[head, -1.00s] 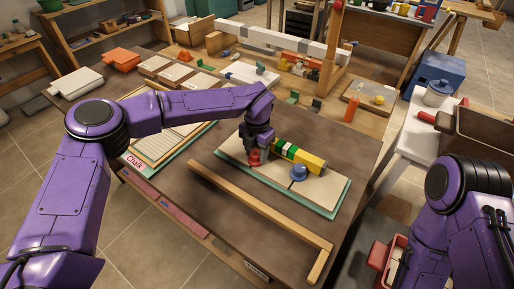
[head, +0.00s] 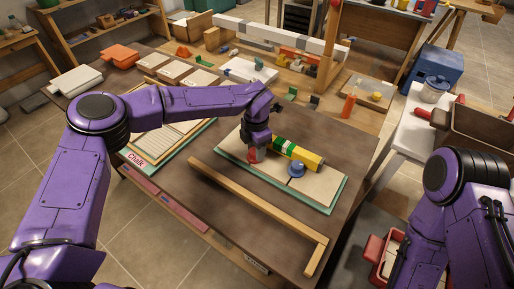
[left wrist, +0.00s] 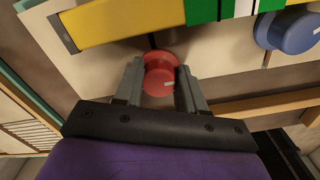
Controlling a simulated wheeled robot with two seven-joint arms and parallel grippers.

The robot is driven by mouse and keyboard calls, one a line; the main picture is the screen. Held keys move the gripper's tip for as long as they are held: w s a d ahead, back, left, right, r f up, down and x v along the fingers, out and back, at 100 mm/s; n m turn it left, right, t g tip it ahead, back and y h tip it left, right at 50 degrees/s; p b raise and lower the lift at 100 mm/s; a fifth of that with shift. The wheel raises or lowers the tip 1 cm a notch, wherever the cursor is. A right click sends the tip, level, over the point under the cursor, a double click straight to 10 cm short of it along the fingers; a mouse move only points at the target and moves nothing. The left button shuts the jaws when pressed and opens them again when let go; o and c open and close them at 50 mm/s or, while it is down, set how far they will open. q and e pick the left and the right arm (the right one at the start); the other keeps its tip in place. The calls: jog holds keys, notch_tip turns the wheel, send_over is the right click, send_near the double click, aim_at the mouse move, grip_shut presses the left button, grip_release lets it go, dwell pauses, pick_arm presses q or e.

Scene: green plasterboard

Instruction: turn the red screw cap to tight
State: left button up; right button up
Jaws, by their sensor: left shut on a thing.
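The red screw cap (head: 256,155) sits beside the left end of a yellow, green and white bar (head: 303,155) on a pale board with a green edge (head: 325,192). My left gripper (head: 257,146) comes down over the cap from above. In the left wrist view the red cap (left wrist: 160,72) lies between the two grey fingers (left wrist: 160,90), which are shut on it. The cap's underside and thread are hidden. My right arm shows at the lower right, but its gripper is out of view.
A blue cap (head: 297,169) stands on the same board, right of the red one. A wooden strip (head: 250,205) lies along the front of the table. Bare table lies between strip and board.

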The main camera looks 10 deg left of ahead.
pick_arm(q)
jog(key=shift+r, duration=0.1)
jog(key=o, duration=0.9)
jog(key=shift+o, duration=0.8)
jog(key=shift+r, duration=0.4)
notch_tip(320, 180, up, 10)
jog(key=b, duration=0.2)
jog(key=shift+f+b, duration=0.15)
jog(key=shift+b, duration=0.15)
jog(key=shift+s, duration=0.1)
